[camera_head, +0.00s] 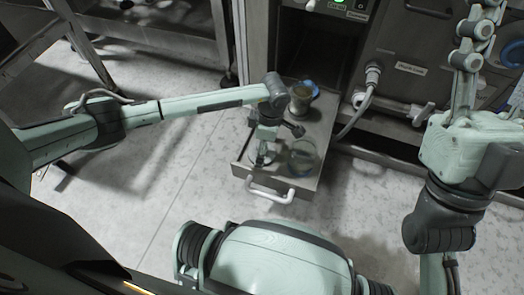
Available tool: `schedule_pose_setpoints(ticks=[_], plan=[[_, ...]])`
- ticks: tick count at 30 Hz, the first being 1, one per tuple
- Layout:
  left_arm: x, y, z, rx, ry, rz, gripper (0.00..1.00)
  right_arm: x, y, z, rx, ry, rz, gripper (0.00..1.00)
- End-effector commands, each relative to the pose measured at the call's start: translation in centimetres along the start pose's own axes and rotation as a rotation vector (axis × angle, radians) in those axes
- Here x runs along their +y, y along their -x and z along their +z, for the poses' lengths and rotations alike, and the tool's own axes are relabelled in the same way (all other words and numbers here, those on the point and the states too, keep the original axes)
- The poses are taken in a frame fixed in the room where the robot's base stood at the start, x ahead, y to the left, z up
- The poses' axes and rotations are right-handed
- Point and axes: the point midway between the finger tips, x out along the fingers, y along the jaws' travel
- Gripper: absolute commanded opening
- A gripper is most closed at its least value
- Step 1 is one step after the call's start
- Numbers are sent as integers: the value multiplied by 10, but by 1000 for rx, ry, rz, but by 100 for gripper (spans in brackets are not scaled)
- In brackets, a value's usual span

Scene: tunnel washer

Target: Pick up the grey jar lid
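My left gripper (262,158) points down over the left front part of the pulled-out drawer (240,168). Its fingers are small and partly merged with what lies below, so I cannot tell whether they are open or shut. A flat greyish round shape, apparently the grey jar lid (260,165), shows at the fingertips, mostly hidden by them. I cannot tell whether the fingers touch it. A clear glass jar (303,157) stands just right of the gripper in the drawer.
A container with a blue rim (302,97) stands at the drawer's back. The drawer has a pale handle (270,192) in front. A machine with a hose (362,105) rises behind and to the right. Metal tables stand at upper left. The floor left of the drawer is clear.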

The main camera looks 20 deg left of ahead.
Motion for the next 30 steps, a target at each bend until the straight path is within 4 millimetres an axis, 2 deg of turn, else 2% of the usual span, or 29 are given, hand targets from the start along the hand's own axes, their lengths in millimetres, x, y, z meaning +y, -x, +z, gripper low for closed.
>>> schedule_pose_setpoints(ticks=[4,5,12,14,22,30], plan=[[0,1,0,-1,0,0,81,0,0,0,0,0,0,47],[0,1,0,-1,0,0,79,0,0,0,0,0,0,47],[0,1,0,-1,0,0,49,0,0,0,-1,0,0,47],[0,0,0,0,-1,0,45,0,0,0,-1,0,0,47],[-2,-2,0,2,-1,-3,32,0,0,0,-1,0,0,47],[-3,-4,-1,5,-1,-6,27,0,0,0,-1,0,0,47]])
